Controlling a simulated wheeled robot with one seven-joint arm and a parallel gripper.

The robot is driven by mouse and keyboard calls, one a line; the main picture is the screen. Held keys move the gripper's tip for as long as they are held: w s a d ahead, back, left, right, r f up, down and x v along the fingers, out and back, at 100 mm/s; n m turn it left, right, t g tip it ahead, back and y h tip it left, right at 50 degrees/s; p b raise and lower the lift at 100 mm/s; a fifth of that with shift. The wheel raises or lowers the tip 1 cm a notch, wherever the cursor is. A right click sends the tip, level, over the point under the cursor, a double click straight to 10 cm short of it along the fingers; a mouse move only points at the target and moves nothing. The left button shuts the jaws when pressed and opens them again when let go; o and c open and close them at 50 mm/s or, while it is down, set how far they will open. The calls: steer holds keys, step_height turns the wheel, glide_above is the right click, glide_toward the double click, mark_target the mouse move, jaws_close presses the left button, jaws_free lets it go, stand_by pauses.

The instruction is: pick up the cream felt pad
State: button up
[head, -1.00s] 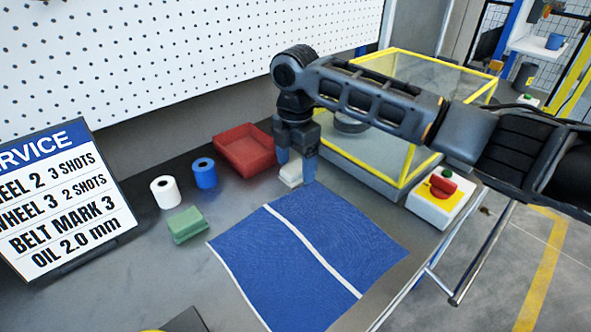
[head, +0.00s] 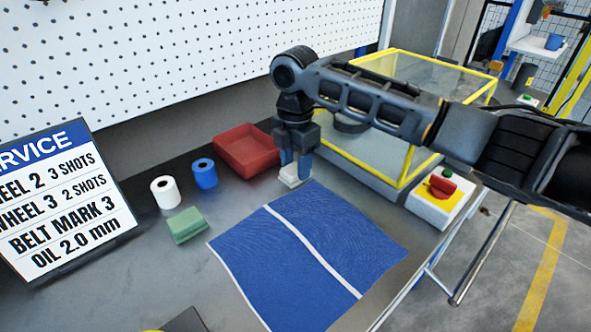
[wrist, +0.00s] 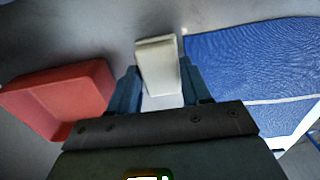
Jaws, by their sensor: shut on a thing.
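The cream felt pad (head: 290,180) is a small pale block on the dark bench, between the red tray and the blue cloth. In the wrist view the pad (wrist: 158,65) stands between the two blue fingertips. My gripper (head: 294,170) points down over the pad and is shut on it. The gripper also shows in the wrist view (wrist: 160,88), with a finger on each side of the pad. The fingers hide part of the pad in the head view, and I cannot tell whether it is clear of the bench.
A red tray (head: 247,150) lies close left of my gripper. A blue cloth with a white stripe (head: 330,240) lies in front. White roll (head: 165,192), blue roll (head: 204,173) and green block (head: 186,225) stand left. A yellow-framed clear case (head: 365,165) and a red-knobbed switch box (head: 440,205) are right.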

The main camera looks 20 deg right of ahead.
steer(key=shift+r, duration=0.1)
steer(key=shift+r, duration=0.3)
steer(key=r, duration=0.2)
steer(key=r+b, duration=0.1)
steer(key=shift+s+d+r, duration=0.25)
steer(key=shift+r, duration=0.05)
steer(key=s+d+r, duration=0.6)
steer(key=s, duration=0.3)
steer(key=shift+r, duration=0.3)
steer(key=shift+d, duration=0.1)
